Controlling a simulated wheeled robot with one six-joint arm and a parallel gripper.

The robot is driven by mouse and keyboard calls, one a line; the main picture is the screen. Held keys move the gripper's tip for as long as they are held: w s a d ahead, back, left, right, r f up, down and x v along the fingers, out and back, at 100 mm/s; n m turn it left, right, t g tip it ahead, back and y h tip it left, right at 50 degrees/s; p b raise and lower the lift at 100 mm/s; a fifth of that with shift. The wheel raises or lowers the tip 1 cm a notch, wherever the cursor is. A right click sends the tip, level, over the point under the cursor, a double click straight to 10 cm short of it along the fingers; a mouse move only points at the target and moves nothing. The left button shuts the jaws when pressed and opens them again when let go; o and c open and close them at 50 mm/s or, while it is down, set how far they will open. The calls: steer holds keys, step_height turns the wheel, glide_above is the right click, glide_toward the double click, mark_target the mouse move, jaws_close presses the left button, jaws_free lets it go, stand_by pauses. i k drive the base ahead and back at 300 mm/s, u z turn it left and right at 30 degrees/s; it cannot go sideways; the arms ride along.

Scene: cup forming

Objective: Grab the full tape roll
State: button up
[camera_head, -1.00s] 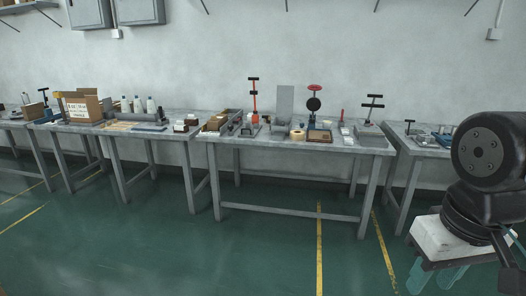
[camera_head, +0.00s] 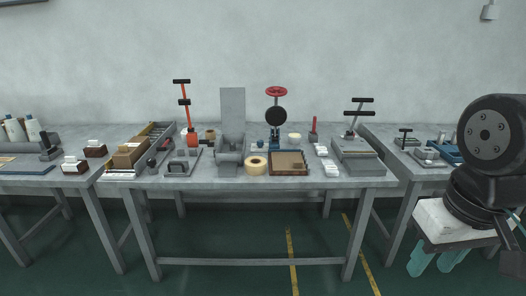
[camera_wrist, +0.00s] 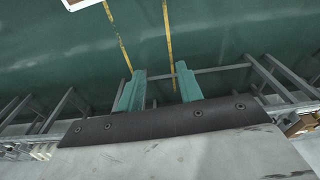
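A full-looking tan tape roll (camera_head: 256,165) lies flat near the front edge of the middle table (camera_head: 230,183), left of a brown-topped tray. Another, smaller tan roll (camera_head: 210,134) sits farther back by the red-orange lever tool; its fullness is hard to tell. A pale roll-like thing (camera_head: 294,140) stands behind the tray. My gripper (camera_head: 433,262) hangs at the lower right, in front of and well away from the table. In the wrist view my gripper's teal fingers (camera_wrist: 160,90) are apart with nothing between them.
The brown-topped tray (camera_head: 289,162) is close to the roll's right side. A grey device with an upright plate (camera_head: 232,118) stands behind left. White blocks (camera_head: 330,169) and a grey press (camera_head: 358,155) are farther right. Green floor in front is clear.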

mark_target(255, 165)
steer(key=z, duration=0.05)
steer(key=i, duration=1.3)
